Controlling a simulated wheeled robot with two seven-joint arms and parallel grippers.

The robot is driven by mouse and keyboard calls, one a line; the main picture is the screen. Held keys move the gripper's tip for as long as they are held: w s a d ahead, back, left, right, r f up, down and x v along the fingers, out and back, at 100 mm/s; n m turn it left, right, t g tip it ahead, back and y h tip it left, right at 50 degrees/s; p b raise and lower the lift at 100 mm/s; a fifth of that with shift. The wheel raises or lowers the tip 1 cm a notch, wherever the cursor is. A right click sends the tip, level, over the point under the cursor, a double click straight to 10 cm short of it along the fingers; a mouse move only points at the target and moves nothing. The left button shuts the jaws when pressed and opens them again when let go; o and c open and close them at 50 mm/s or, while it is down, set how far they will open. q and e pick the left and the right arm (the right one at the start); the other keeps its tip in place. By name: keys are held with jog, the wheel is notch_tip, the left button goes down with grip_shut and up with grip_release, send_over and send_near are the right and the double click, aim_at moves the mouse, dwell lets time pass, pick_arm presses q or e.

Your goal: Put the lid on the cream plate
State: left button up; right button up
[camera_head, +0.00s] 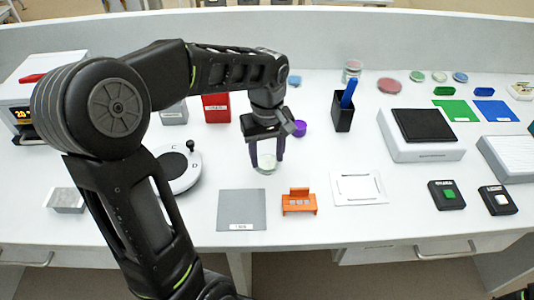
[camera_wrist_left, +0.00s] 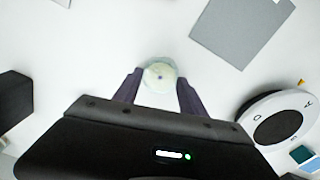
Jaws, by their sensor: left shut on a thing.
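The cream plate (camera_head: 265,168) is a small round dish on the white bench, left of centre. It also shows in the left wrist view (camera_wrist_left: 160,78) as a pale cream disc. A clear, see-through lid (camera_wrist_left: 151,65) shows as a faint rim around the cream disc, between my fingertips. My left gripper (camera_head: 267,160) points down over the plate, its dark purple fingers shut on the lid's sides. I cannot tell whether the lid touches the plate or is just above it.
A grey mat (camera_head: 242,210) and an orange rack (camera_head: 299,202) lie in front. A white round device (camera_head: 178,172) stands left, a purple cup (camera_head: 299,128) behind. A black pen holder (camera_head: 343,117) and a white frame (camera_head: 358,188) are to the right.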

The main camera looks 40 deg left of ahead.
pick_arm(q)
jog(key=o, duration=1.4)
jog(key=shift+c, duration=0.2)
notch_tip(320, 180, up, 8)
jog(key=shift+s+f, duration=0.1)
jog(key=shift+f, duration=0.05)
